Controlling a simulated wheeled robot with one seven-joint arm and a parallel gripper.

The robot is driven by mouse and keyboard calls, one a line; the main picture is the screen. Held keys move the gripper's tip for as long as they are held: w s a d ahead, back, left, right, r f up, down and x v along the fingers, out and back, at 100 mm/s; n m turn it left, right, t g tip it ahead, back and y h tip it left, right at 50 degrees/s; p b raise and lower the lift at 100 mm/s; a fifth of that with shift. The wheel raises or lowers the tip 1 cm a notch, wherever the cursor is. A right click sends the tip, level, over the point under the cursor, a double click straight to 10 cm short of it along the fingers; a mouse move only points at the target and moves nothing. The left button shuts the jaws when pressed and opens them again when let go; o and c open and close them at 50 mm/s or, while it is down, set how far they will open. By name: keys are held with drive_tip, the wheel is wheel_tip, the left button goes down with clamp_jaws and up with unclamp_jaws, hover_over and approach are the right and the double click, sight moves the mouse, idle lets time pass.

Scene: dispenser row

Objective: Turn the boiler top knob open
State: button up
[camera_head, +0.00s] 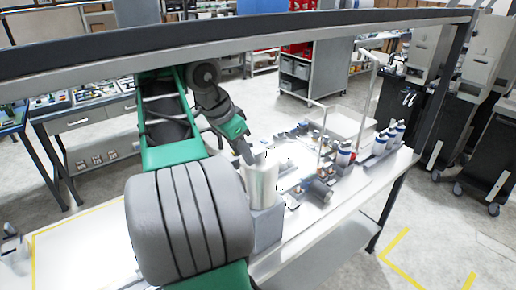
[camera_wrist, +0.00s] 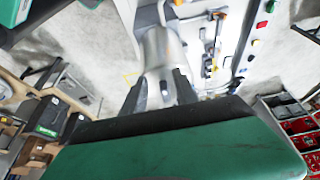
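The boiler (camera_head: 262,185) is a shiny silver cylinder standing upright on a grey block at the near end of the white bench. It also shows in the wrist view (camera_wrist: 160,48), straight ahead of my gripper. My gripper (camera_head: 248,158) points down at the boiler's top from the upper left. In the wrist view my gripper (camera_wrist: 159,93) has its two dark fingers apart, one on each side of the boiler's top. A small pale piece (camera_wrist: 164,88), perhaps the top knob, shows between the fingers. I cannot tell whether either finger touches it.
The white bench (camera_head: 285,232) carries small fittings and several blue-and-white bottles (camera_head: 345,154) right of the boiler. A dark overhead beam (camera_head: 300,30) crosses above my arm. Open floor lies beyond the bench.

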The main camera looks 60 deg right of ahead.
sight(260, 151)
drive_tip(key=d, duration=0.1)
drive_tip(key=s+d, duration=0.1)
drive_tip(key=d, duration=0.1)
drive_tip(key=s+d, duration=0.1)
drive_tip(key=shift+s+d+f, duration=0.2)
drive_tip(key=shift+d, duration=0.15)
drive_tip(key=shift+f, duration=0.4)
drive_tip(key=shift+c, duration=0.4)
clamp_jaws()
